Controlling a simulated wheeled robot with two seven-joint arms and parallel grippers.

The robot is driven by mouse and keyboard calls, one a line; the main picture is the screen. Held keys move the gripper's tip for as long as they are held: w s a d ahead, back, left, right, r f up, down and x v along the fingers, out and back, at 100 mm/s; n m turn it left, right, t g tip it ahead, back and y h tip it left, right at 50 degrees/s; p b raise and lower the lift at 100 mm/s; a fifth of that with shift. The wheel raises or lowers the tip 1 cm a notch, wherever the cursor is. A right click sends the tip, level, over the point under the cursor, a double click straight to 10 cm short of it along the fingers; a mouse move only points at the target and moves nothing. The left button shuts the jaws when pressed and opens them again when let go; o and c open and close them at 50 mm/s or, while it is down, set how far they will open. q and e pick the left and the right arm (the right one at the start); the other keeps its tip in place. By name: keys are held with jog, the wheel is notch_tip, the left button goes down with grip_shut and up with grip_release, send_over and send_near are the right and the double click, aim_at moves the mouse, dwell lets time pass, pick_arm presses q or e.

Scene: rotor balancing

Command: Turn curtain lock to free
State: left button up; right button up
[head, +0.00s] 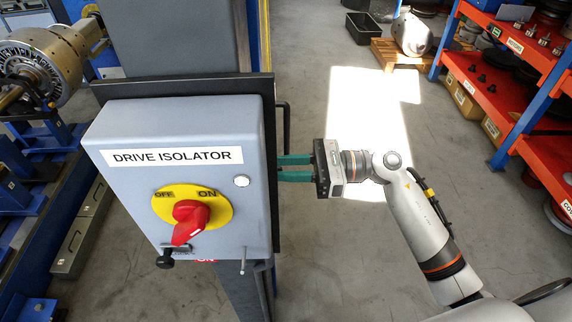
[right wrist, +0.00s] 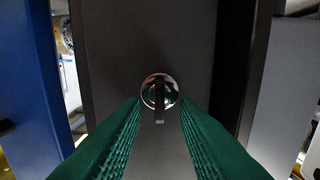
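The curtain lock (right wrist: 160,91) shows in the right wrist view as a round shiny disc with a dark upright bar across it, set in a dark panel face (right wrist: 156,38). The bar stands vertical and reaches a little below the disc. My right gripper (right wrist: 160,112) is open, its green ribbed fingers on either side of the bar's lower end, with gaps visible. In the head view my right gripper (head: 281,168) points left at the side of the isolator box's post; the lock is hidden there. My left gripper is not in view.
The grey drive isolator box (head: 115,125) has a red switch handle (head: 189,221) on a yellow plate. A dark bent handle (head: 287,125) is close above my right fingers. Red shelving (head: 497,95) stands at right. Floor between is clear.

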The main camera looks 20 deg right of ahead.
grip_shut()
jog(key=shift+m, duration=0.4)
jog(key=m+p, duration=0.1)
jog(key=m, duration=0.4)
jog(key=m+p, duration=0.2)
jog(key=m, duration=0.4)
jog(key=w+f+m+p, duration=0.1)
jog(key=m, duration=0.5)
jog(key=shift+d+p, duration=0.2)
jog(key=shift+p, duration=0.15)
grip_release()
jog(key=shift+w, duration=0.1)
jog(key=shift+f, duration=0.1)
